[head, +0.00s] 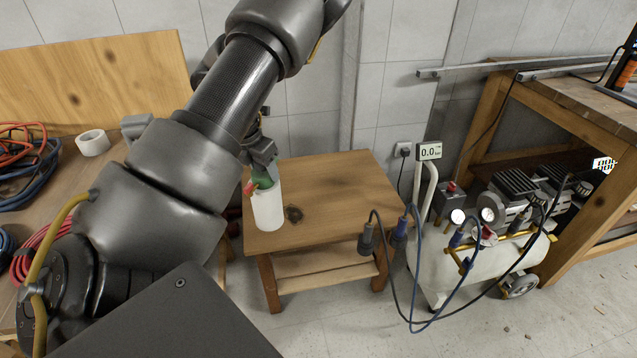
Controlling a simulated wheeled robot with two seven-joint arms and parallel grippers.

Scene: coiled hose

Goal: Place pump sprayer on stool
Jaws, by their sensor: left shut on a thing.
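The pump sprayer (267,207) has a white bottle, a green neck and a red nozzle. It is upright over the left part of the wooden stool (340,195); I cannot tell whether its base touches the top. My left gripper (262,160) is shut on the sprayer's upper part from above, and my arm hides part of the fingers. The stool has a square top and a lower shelf. My right gripper is out of view.
A white air compressor (480,250) with gauges and hoses stands right of the stool. A workbench (570,105) is at the far right. Coiled hoses (30,160) and a white tape roll (93,142) lie at the left. The stool's right part is clear.

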